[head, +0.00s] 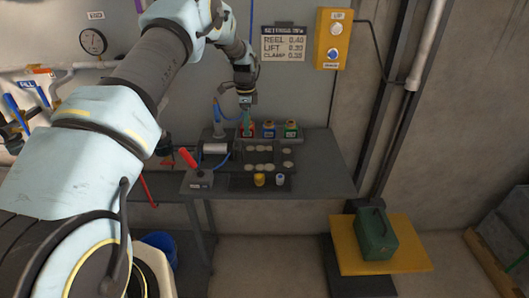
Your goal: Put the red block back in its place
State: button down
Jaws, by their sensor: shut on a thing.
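My gripper (246,127) points down over the back of the grey bench, at the left end of a short row of coloured pieces. It is shut on the red block (247,134), which is partly hidden by the fingers. A blue piece (268,130) and a green piece (291,130) stand just to the right in the same row. Whether the red block touches the surface below or hangs just above it cannot be told at this size.
The grey bench (325,177) has dark trays with pale discs (262,167) in front of the row. A yellow cylinder (259,180) and a grey-blue one (280,179) stand near the front. The bench's right end is clear.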

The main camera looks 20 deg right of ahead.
jog(key=shift+c, duration=0.2)
grip_release()
jog(key=shift+r, duration=0.1)
jog(key=shift+r+p, duration=2.55)
jog(key=shift+r, duration=2.4)
